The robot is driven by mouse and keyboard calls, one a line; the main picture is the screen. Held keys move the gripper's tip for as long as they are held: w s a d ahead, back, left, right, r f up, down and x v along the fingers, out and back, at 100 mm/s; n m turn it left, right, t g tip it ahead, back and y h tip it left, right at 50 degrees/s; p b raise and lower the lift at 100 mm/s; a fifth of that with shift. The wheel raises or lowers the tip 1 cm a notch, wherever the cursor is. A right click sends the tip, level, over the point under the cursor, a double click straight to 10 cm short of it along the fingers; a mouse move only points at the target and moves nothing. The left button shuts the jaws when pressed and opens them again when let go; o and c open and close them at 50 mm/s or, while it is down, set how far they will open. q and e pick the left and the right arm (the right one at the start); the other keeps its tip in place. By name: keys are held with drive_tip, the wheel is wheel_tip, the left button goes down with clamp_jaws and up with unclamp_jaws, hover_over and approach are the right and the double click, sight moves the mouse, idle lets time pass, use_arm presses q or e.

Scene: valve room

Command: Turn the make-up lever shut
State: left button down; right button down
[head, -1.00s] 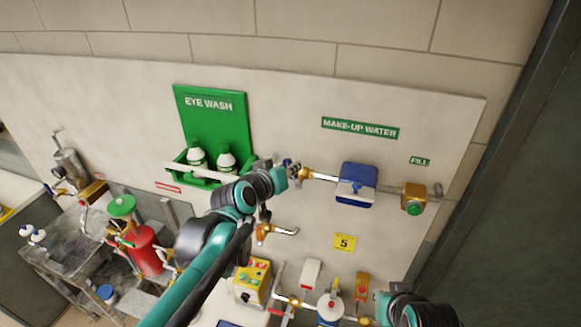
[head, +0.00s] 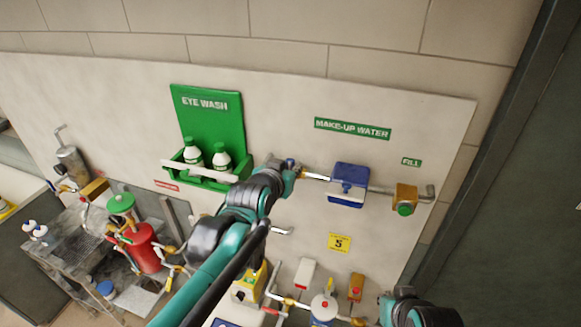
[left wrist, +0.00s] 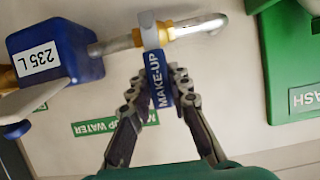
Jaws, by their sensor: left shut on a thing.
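The make-up lever (left wrist: 160,82) is a blue handle lettered MAKE-UP, hanging from a pale collar on the pipe in the left wrist view. My left gripper (left wrist: 156,88) has one finger on each side of it and is shut on it. In the head view, my left gripper (head: 288,169) is at the left end of the make-up pipe and hides most of the valve; a small bit of blue shows there. A silver and brass pipe (left wrist: 200,26) bends beside the lever. My right arm shows at the lower right of the head view, but its fingers do not show.
A blue meter box (head: 348,184) sits on the pipe, with a brass fill fitting (head: 405,198) to its right. The green eye wash station (head: 210,125) with white bottles is close left of my gripper. Several fittings stand below. The wall between is mostly clear.

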use_arm(q)
drive_tip(key=shift+f, duration=0.15)
drive_tip(key=c, duration=1.4)
unclamp_jaws()
drive_tip(key=shift+o, duration=0.2)
drive_tip(key=shift+s, duration=0.1)
drive_tip(key=v, duration=1.2)
